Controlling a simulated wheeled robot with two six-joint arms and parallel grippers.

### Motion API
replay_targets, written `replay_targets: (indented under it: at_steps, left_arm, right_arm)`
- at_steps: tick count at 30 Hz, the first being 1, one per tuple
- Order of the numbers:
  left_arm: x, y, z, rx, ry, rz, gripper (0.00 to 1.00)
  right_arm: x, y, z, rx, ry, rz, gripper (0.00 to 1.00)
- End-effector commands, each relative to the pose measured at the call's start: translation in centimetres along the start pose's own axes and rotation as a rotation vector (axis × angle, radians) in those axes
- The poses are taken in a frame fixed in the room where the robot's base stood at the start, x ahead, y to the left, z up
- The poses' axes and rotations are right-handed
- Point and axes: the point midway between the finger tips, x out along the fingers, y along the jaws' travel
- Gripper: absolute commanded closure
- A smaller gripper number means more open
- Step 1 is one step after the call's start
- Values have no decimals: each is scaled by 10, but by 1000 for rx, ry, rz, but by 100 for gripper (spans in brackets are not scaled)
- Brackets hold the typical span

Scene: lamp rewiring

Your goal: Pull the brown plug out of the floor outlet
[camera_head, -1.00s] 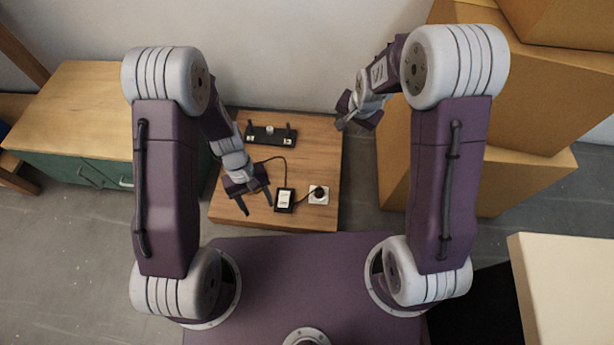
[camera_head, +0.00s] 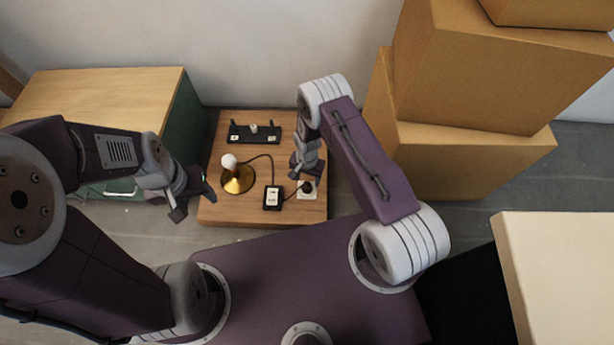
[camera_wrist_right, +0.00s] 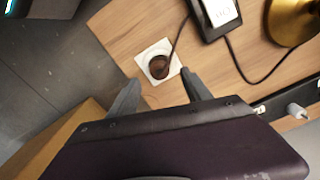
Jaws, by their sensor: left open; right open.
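The brown plug (camera_wrist_right: 158,66) sits in the white floor outlet (camera_wrist_right: 150,51) on the wooden board (camera_wrist_right: 120,30). In the head view the plug (camera_head: 307,187) is at the board's front right, and a cord runs from it to a black box (camera_head: 272,197). My right gripper (camera_wrist_right: 160,88) is open and empty, its two fingertips just short of the outlet with the plug ahead between them, not touching. It also shows in the head view (camera_head: 299,175) over the outlet's back edge. My left gripper (camera_head: 194,204) is open and empty, left of the board.
A brass lamp base with a white bulb (camera_head: 236,176) stands on the board, corded to the black box. A black rack (camera_head: 254,133) lies behind it. Cardboard boxes (camera_head: 440,155) rise at the right, a wood-topped green cabinet (camera_head: 110,95) at the left.

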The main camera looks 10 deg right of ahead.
Motion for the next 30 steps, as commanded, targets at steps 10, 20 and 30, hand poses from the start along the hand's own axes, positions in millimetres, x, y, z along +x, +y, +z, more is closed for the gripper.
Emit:
replay_targets:
  at_steps: [10, 20, 30]
  left_arm:
    - [39, -1, 4, 0, 0, 0, 44]
    - [37, -1, 4, 0, 0, 0, 44]
    - [35, -1, 4, -1, 0, 0, 44]
  right_arm:
    - [55, 0, 0, 0, 0, 0, 43]
    - [53, 0, 0, 0, 0, 0, 85]
    - [50, 0, 0, 0, 0, 0, 100]
